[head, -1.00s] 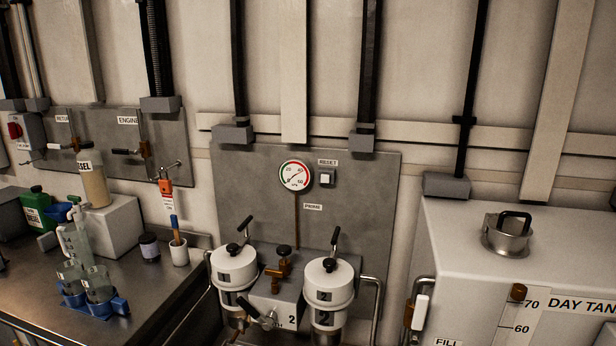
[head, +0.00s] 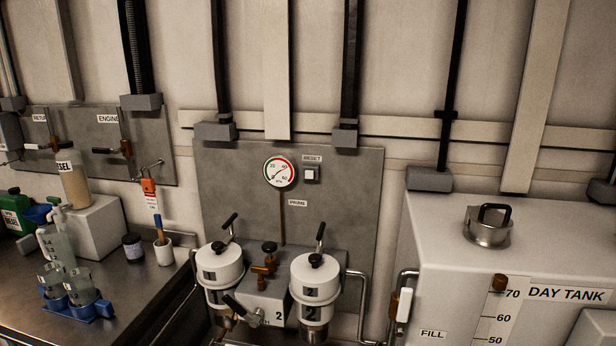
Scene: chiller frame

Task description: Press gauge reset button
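The reset button (head: 311,175) is a small white square in a dark frame on the grey wall panel (head: 347,215), under a RESET label (head: 312,158). The round gauge (head: 280,172) with a white face and a red and green rim is just left of the button. A thin brown pipe runs down from the gauge past a PRIME label (head: 298,203). Neither of my grippers shows in the head view, so nothing is seen touching the button.
Two white filter canisters (head: 219,265) (head: 316,276) with upright black-handled levers stand below the panel. A white day tank (head: 450,250) is at the right. A steel bench (head: 135,290) with bottles, a cup and blue-based jars is at the left. The space before the button looks clear.

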